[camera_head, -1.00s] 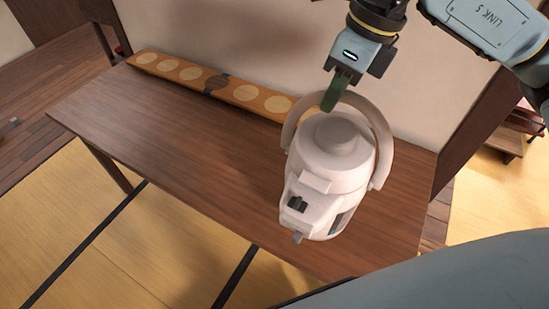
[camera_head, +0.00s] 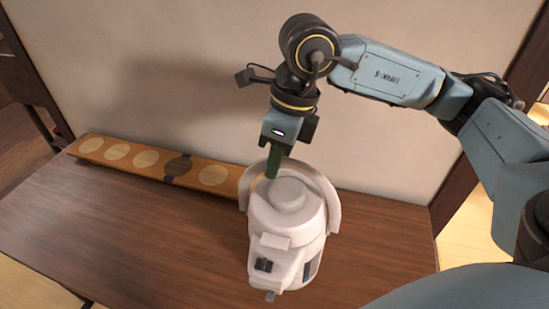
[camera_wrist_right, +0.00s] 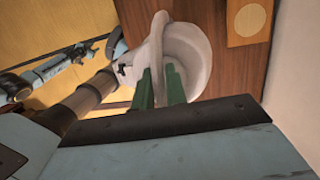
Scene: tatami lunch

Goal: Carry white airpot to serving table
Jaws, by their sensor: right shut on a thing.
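The white airpot (camera_head: 288,225) is upright over the brown wooden serving table (camera_head: 130,235), toward its right part. My right gripper (camera_head: 274,165) comes down from above and is shut on the airpot's raised loop handle. In the right wrist view, its green fingers (camera_wrist_right: 160,88) pinch the handle in front of the white body (camera_wrist_right: 190,62). I cannot tell whether the airpot's base touches the tabletop. The head view does not show my left gripper. Part of my other arm shows at the left of the wrist view, but its fingers cannot be made out.
A long wooden board (camera_head: 150,164) with pale round spots and one dark one lies along the table's back edge. A plain wall (camera_head: 150,70) rises behind it. The tabletop left of the airpot is clear. A dark post (camera_head: 461,200) stands at the right.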

